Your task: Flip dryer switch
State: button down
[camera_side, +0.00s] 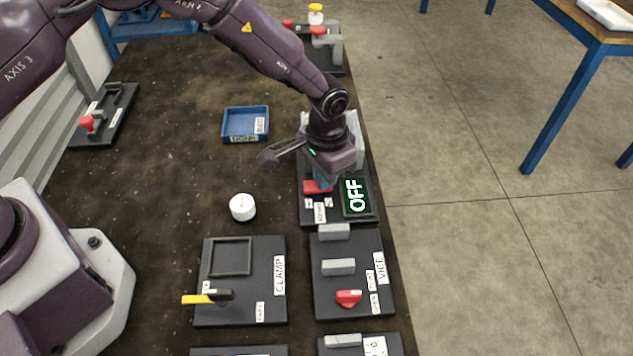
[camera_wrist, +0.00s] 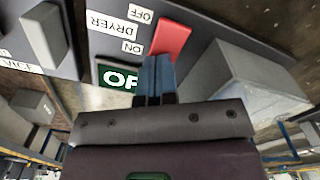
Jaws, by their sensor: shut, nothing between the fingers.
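The dryer station is a dark panel (camera_side: 335,217) near the table's right edge. Its green display (camera_side: 357,196) reads OFF; the display is partly hidden in the wrist view (camera_wrist: 116,76). The red switch (camera_side: 316,187) sits left of the display, and shows in the wrist view as a red lever (camera_wrist: 171,37) beside the OFF and ON labels. My gripper (camera_side: 321,183) points down over the panel, its blue fingers shut together. In the wrist view the fingertips (camera_wrist: 156,62) are right at the lever's near end; I cannot tell whether they touch it.
A grey box-shaped block (camera_wrist: 250,82) stands beside the switch. The vice panel (camera_side: 352,275), clamp panel (camera_side: 241,280) and white knob (camera_side: 242,207) lie nearer the camera. A blue tray (camera_side: 245,138) is left of my arm. Bare table lies around the tray.

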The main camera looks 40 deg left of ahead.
aim_at(312, 190)
jog(key=shift+r, duration=3.4)
jog(key=shift+s+a+f+g, duration=0.2)
jog(key=shift+s+a+f, duration=0.05)
jog(key=shift+s, duration=0.4)
jog(key=shift+s+a+f+g, duration=0.2)
jog(key=shift+s+a, duration=0.05)
jog(key=shift+s, duration=0.35)
jog(key=s+a+r+n+t, duration=0.1)
jog(key=s+a+r+t, duration=0.1)
jog(key=s+a+r, duration=0.3)
jog(key=s+a+r+n+t, duration=0.1)
jog(key=s+a+r+t, duration=0.1)
jog(key=s+a+r, duration=0.4)
jog(key=s+a+r+n+t, duration=0.1)
jog(key=s+a+r, duration=0.4)
jog(key=s+r, duration=0.6)
notch_tip(312, 190, up, 4)
jog(key=shift+s+a+r+t, duration=0.1)
jog(key=shift+s+a+t, duration=0.1)
jog(key=shift+s+t, duration=0.35)
jog(key=shift+w, duration=0.15)
